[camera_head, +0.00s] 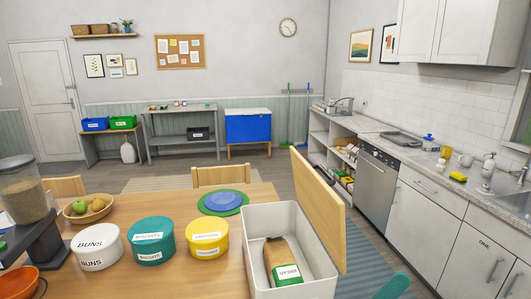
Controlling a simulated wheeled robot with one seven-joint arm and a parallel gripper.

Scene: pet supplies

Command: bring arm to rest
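To the left stand a yellow tub (208,240), a teal tub (150,242) labelled biscuits and a white tub (99,247) labelled buns, all with lids on.
A fruit bowl (90,215), a grain dispenser (28,188) and an orange bowl (18,282) are on the table's left side. Blue and green round mats (223,202) lie behind the yellow tub. A counter (400,153) runs along the right; floor shows between it and the table.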

